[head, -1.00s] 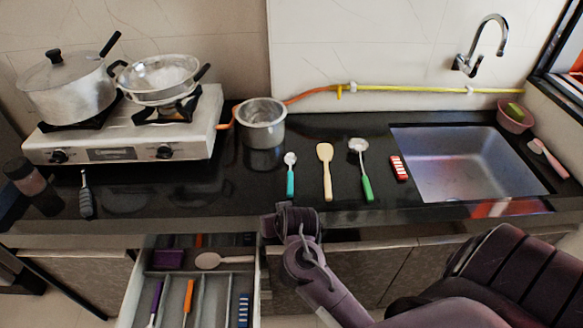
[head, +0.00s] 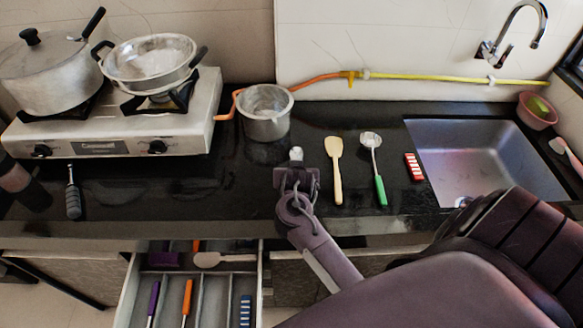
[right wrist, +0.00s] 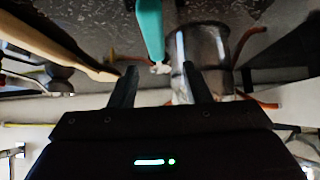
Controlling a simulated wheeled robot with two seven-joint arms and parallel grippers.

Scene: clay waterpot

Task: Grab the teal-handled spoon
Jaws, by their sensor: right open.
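The teal-handled spoon lies on the black counter; in the head view only its pale metal bowl (head: 296,153) shows, with the handle hidden behind my right gripper (head: 297,176). In the right wrist view the teal handle of the spoon (right wrist: 149,28) shows beyond the open fingers of my right gripper (right wrist: 160,84), lined up with the gap between them. I cannot tell whether the fingers touch the spoon. My left gripper is not in view.
A wooden spatula (head: 335,168) and a green-handled spoon (head: 376,170) lie to the right. A steel pot (head: 265,112) stands behind the teal-handled spoon. The sink (head: 470,160) is further right. An open drawer (head: 222,300) holding utensils juts out below.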

